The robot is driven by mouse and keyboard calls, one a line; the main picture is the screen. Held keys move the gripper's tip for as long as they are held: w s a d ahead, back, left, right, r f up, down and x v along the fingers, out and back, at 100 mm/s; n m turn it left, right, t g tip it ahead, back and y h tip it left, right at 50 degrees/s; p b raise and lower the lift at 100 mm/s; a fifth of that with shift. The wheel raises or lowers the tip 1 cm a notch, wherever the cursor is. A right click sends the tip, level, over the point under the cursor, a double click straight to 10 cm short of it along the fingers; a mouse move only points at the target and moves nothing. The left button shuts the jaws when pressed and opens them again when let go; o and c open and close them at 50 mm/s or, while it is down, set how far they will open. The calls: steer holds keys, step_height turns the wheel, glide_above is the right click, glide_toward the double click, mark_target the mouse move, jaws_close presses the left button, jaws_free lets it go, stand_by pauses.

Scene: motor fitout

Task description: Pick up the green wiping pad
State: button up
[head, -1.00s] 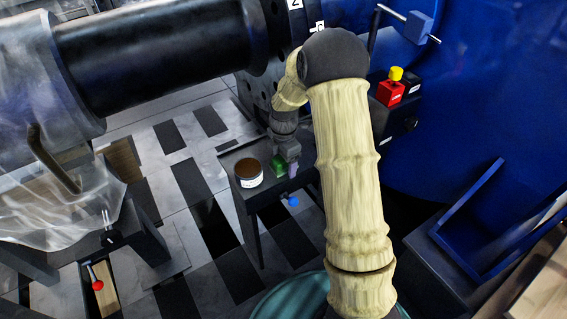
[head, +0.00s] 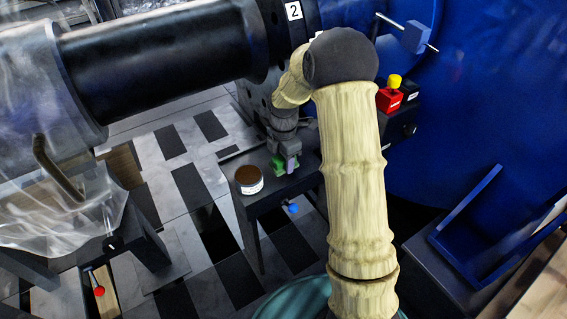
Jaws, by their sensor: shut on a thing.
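The green wiping pad (head: 278,166) shows as a small green patch at the gripper, over the small dark table (head: 268,205). My gripper (head: 284,172) points down onto it and is shut on it. The fingers and wrist hide part of the pad. I cannot tell whether the pad touches the tabletop or is a little above it.
A round tin with a brown top (head: 249,180) stands left of my gripper on the same table. A blue knob (head: 293,208) sits at the table's front. A thick black cylinder (head: 165,45) is above and left. A red box with a yellow top (head: 391,94) is at right.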

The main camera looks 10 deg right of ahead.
steer(key=s+d, duration=0.2)
steer(key=s, duration=0.6)
steer(key=s+d+p, duration=0.1)
steer(key=s+d, duration=0.2)
steer(key=s, duration=0.6)
steer(key=shift+d, duration=0.3)
steer(key=shift+f, duration=0.1)
